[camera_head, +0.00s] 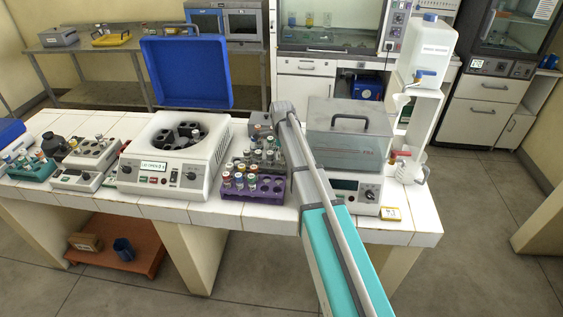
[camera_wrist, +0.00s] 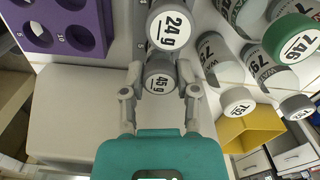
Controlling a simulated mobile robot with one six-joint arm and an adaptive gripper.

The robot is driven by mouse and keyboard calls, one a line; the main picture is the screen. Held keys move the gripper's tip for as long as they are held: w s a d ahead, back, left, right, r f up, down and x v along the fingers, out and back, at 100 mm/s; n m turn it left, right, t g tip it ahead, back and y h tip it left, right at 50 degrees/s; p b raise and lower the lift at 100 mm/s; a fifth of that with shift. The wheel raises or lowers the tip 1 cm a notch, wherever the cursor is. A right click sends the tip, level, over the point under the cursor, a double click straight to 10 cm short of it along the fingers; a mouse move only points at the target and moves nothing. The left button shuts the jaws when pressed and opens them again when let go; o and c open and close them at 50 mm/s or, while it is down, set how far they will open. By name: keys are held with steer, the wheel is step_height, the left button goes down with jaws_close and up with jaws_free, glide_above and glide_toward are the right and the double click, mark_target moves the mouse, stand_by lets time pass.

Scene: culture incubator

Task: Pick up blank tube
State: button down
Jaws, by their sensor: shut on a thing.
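In the wrist view my gripper (camera_wrist: 160,72) has its two fingers closed on either side of a grey-capped tube (camera_wrist: 159,82), whose cap reads "45 g". A second grey-capped tube (camera_wrist: 171,27) reading "24 g" stands close beyond it. I see no tube clearly marked blank, and cannot tell whether the held one is it. The body of the held tube is mostly hidden below its cap. In the head view my arm reaches over the bench to the tube racks, and its end hides the held tube.
A purple rack (camera_head: 235,193) holds several tubes at the bench's front edge; its empty holes show in the wrist view (camera_wrist: 42,35). More capped tubes, one green-capped (camera_wrist: 291,38), crowd the right. A centrifuge (camera_head: 150,180) stands left, and a lidded bath (camera_head: 345,155) right.

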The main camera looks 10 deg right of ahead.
steer(key=shift+r, duration=0.1)
step_height(320, 180, up, 18)
steer(key=p, duration=1.8)
steer(key=shift+f, duration=0.2)
step_height(320, 180, down, 5)
steer(key=b, duration=0.5)
steer(key=shift+r, duration=0.1)
steer(key=shift+a, duration=0.15)
stand_by(0.4)
